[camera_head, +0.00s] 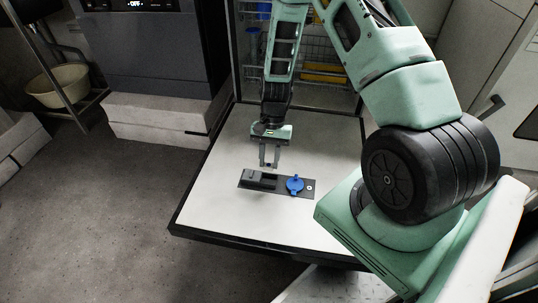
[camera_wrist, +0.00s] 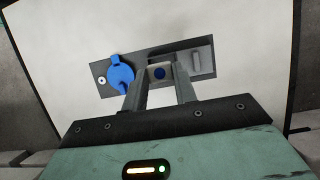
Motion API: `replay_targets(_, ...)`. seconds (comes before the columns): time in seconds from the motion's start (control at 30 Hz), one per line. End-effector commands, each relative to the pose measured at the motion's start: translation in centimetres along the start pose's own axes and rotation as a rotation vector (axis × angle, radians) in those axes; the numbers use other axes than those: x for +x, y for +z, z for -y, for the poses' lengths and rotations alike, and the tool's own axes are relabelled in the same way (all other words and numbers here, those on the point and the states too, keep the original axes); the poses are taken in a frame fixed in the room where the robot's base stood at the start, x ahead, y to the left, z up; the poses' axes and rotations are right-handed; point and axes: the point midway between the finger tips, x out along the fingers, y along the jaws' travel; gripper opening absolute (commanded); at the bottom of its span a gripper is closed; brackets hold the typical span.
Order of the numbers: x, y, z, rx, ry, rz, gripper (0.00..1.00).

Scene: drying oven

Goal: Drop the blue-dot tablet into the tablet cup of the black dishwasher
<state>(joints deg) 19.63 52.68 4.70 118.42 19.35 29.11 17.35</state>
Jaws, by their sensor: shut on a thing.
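The black dishwasher's door (camera_head: 215,205) is folded down, its pale inner side facing up. A dark dispenser panel (camera_head: 281,192) is set into it, with the tablet cup (camera_head: 259,180) on its left and a blue round cap (camera_head: 295,185) on its right. My gripper (camera_head: 269,164) points down just above the panel near the cup. In the wrist view my gripper (camera_wrist: 160,74) is shut on the blue-dot tablet (camera_wrist: 152,75), a small pale block with a dark blue dot. The cup recess (camera_wrist: 185,56) shows just beyond and right of the fingers, partly hidden by them.
Wire racks (camera_head: 318,60) with blue and yellow items stand inside the dishwasher behind my arm. Another dark appliance (camera_head: 150,50) with a lit display stands at left on a pale plinth (camera_head: 155,120). A basin (camera_head: 58,85) sits on a rack further left. The floor at left is clear.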

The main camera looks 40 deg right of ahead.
Motion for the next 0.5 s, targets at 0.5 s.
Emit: replay_targets(0.5,4.2,-1.8,0.0,0.000,-0.001,-0.001,0.07)
